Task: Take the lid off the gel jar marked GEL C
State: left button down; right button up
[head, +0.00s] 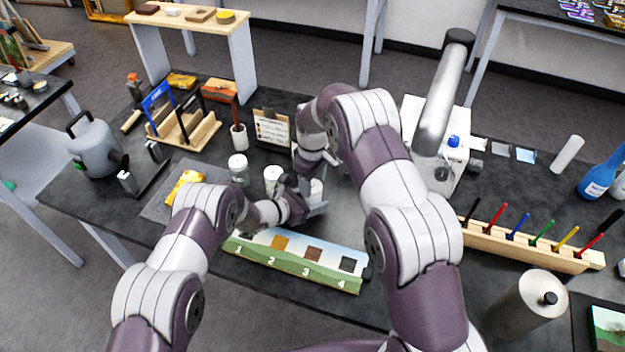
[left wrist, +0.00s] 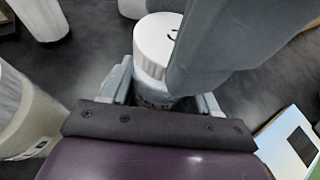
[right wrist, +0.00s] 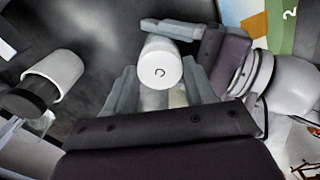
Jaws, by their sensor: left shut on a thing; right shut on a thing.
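The gel jar (left wrist: 152,88) stands upright on the dark table; a white lid (left wrist: 155,40) with a dark C on top sits on it. The lid also shows in the right wrist view (right wrist: 160,66). My left gripper (left wrist: 162,92) is shut on the clear jar body, below the lid. My right gripper (right wrist: 160,76) comes from above and is shut on the lid, one finger on each side. In the head view both grippers, left (head: 304,206) and right (head: 312,176), meet at the jar and hide most of it. I see no gap between lid and jar.
Two other white-lidded jars, one nearer (head: 272,176) and one farther left (head: 238,166), stand left of my grippers. A numbered strip (head: 296,260) with coloured squares lies in front. A card on a stand (head: 272,130) is behind. A pen rack (head: 530,240) is at the right.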

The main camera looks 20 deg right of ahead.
aim_at(313, 186)
jog(key=n, duration=1)
jog(key=shift+r, duration=0.2)
pick_arm(q)
jog(key=shift+f, duration=0.1)
pick_arm(e)
jog(key=shift+r, duration=0.95)
jog(key=shift+r, duration=2)
pick_arm(q)
jog(key=shift+c, duration=0.9)
grip_release()
